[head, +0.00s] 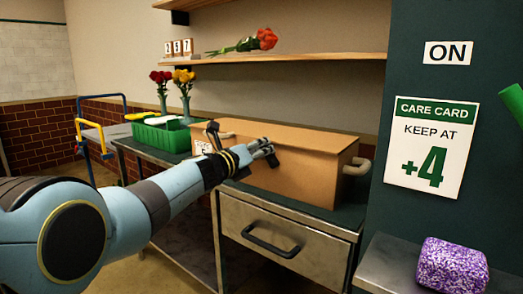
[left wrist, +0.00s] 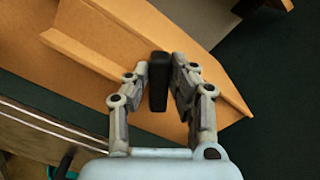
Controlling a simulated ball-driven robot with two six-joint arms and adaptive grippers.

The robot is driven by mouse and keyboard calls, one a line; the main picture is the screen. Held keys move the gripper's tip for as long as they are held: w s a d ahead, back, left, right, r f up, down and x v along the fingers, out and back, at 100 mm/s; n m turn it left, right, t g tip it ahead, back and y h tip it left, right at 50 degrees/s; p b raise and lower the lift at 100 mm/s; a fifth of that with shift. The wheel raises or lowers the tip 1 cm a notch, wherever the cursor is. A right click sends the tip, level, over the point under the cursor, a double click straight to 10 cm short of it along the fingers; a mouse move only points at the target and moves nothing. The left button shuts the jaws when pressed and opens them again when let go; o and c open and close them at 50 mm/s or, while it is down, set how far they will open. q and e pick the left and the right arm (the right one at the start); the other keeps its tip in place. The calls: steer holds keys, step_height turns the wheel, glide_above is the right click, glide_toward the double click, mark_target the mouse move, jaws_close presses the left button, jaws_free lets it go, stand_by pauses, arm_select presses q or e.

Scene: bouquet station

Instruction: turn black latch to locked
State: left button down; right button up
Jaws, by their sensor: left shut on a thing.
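The black latch (left wrist: 158,82) shows in the left wrist view as a short dark bar between the fingers of my left gripper (left wrist: 160,88). The gripper is shut on it. In the head view my left gripper (head: 268,152) is at the front face of a brown box (head: 300,178) on the dark green counter. The latch cannot be made out clearly there, and any locked or unlocked marking is not visible. The brown box surface (left wrist: 95,40) also fills much of the left wrist view. My right gripper is out of view.
A green crate (head: 165,137) and vases of red and yellow flowers (head: 183,80) stand left of the box. A metal drawer (head: 280,240) is below. A shelf (head: 300,57) hangs above. A purple speckled block (head: 452,267) sits at right, under a care card (head: 432,148).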

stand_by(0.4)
arm_select(q)
steer(key=c, duration=1.2)
jaws_free()
steer(key=shift+o, duration=0.2)
steer(key=shift+s+a, duration=0.1)
steer(key=v, duration=1.2)
